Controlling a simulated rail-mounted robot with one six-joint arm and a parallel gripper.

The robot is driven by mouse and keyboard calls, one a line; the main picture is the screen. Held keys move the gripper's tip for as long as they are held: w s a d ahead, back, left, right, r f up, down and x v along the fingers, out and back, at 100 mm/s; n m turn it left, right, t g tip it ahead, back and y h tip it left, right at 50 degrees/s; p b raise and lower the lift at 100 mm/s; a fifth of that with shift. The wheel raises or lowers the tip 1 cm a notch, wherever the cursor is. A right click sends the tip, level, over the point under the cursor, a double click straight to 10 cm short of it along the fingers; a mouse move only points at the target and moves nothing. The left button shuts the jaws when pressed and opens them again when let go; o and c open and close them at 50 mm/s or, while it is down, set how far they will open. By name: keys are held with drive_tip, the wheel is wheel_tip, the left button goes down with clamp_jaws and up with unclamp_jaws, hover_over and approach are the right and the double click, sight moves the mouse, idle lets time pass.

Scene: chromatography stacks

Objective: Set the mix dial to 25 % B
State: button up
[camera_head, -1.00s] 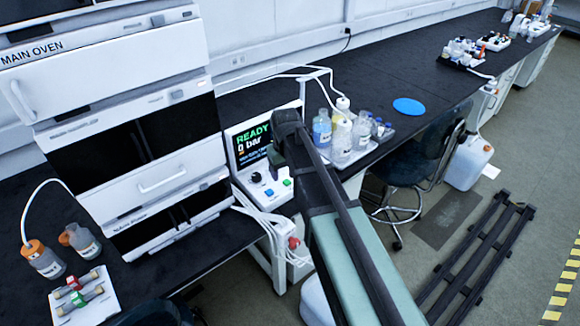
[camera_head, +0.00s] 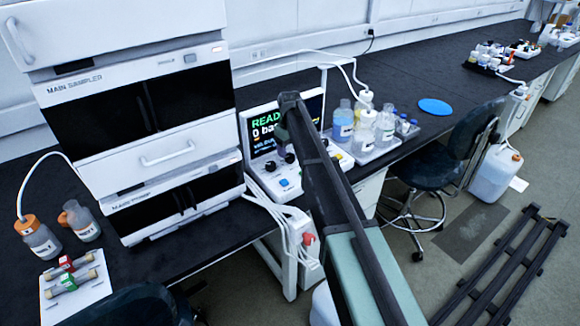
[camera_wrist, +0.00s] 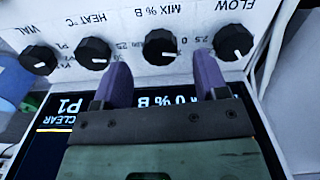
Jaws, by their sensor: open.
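The mix dial (camera_wrist: 162,46) is a round black knob under the label MIX % B, which reads upside down in the wrist view. A small white mark shows on its lower part. My gripper (camera_wrist: 161,64) is open, with one purple finger on each side of the dial, slightly below its middle in the picture. The display (camera_wrist: 170,103) shows a large "0 % B", partly hidden by the gripper. In the head view the control unit's screen (camera_head: 268,127) reads READY and 0 bar; my arm covers part of the unit.
The HEAT dial (camera_wrist: 94,53) is close to the left finger, and the FLOW dial (camera_wrist: 233,41) is close to the right finger. The VIAL dial (camera_wrist: 39,59) is farther left. Bottles (camera_head: 343,121) stand right of the unit, and stacked instrument modules (camera_head: 150,160) stand left.

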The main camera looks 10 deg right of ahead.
sight(290, 156)
wheel_tip(290, 156, down, 3)
drive_tip(key=shift+f+b, duration=0.2)
drive_tip(key=shift+b, duration=0.6)
drive_tip(key=shift+r, duration=0.15)
drive_tip(key=c, duration=0.9)
drive_tip(key=shift+c, duration=0.2)
drive_tip(key=shift+m, duration=0.4)
drive_tip(key=m, duration=0.3)
drive_tip(key=shift+m, duration=2)
